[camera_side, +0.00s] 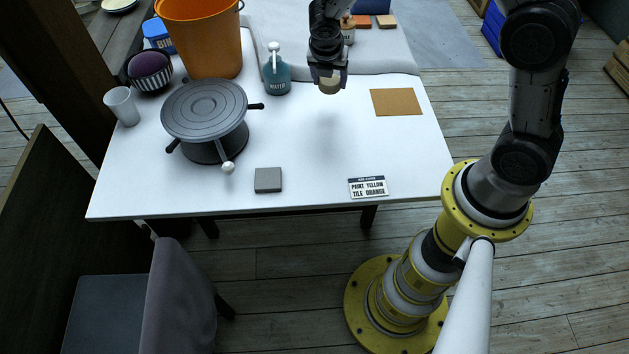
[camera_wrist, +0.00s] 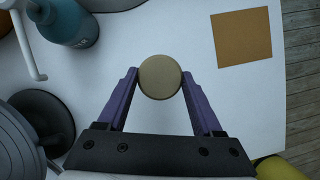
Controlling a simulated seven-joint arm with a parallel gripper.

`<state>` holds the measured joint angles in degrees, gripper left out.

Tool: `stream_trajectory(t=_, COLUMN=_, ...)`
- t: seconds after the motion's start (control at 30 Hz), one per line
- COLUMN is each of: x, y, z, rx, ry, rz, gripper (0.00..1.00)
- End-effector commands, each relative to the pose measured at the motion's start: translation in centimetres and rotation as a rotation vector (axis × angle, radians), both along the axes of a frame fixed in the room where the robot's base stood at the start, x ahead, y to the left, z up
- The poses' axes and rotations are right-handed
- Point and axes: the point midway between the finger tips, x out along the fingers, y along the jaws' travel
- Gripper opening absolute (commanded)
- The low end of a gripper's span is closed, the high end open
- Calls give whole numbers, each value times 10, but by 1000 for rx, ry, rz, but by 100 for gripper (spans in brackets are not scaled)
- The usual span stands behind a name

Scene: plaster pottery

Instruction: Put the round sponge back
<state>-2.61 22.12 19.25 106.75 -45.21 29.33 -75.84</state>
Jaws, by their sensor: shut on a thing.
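The round sponge (camera_side: 330,86) is a small tan disc held above the white table, right of the teal water bottle (camera_side: 277,76). My gripper (camera_side: 328,77) is shut on it. In the wrist view the sponge (camera_wrist: 160,77) sits between my two purple fingers, one touching each side. A flat brown square (camera_side: 396,102) lies bare on the table to the right of the sponge; it also shows in the wrist view (camera_wrist: 242,37). A striped bowl (camera_side: 150,82) at the back left holds a dark purple rounded thing (camera_side: 148,64).
A grey turntable (camera_side: 204,108) stands at the left, with an orange bucket (camera_side: 205,38) behind it and a white cup (camera_side: 122,105) beside it. A grey tile (camera_side: 267,180) and a sign (camera_side: 368,187) lie near the front edge. The table's middle is clear.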

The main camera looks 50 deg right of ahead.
Motion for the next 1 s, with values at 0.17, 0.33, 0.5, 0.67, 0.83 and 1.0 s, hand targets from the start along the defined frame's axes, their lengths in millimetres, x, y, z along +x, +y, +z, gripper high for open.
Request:
stream_trajectory(t=0.17, x=-14, y=22, z=10, rx=-1, ry=2, rz=350, gripper=15)
stream_trajectory(t=0.33, x=-34, y=44, z=16, rx=0, ry=1, rz=635, gripper=15)
stream_trajectory(t=0.5, x=-52, y=60, z=19, rx=0, ry=1, rz=827, gripper=15)
stream_trajectory(t=0.67, x=-70, y=73, z=22, rx=0, ry=0, rz=983, gripper=15)
stream_trajectory(t=0.83, x=-96, y=89, z=25, rx=-1, ry=-2, rz=1177, gripper=15)
stream_trajectory(t=1.0, x=-130, y=104, z=26, rx=-2, ry=-1, rz=1386, gripper=15)
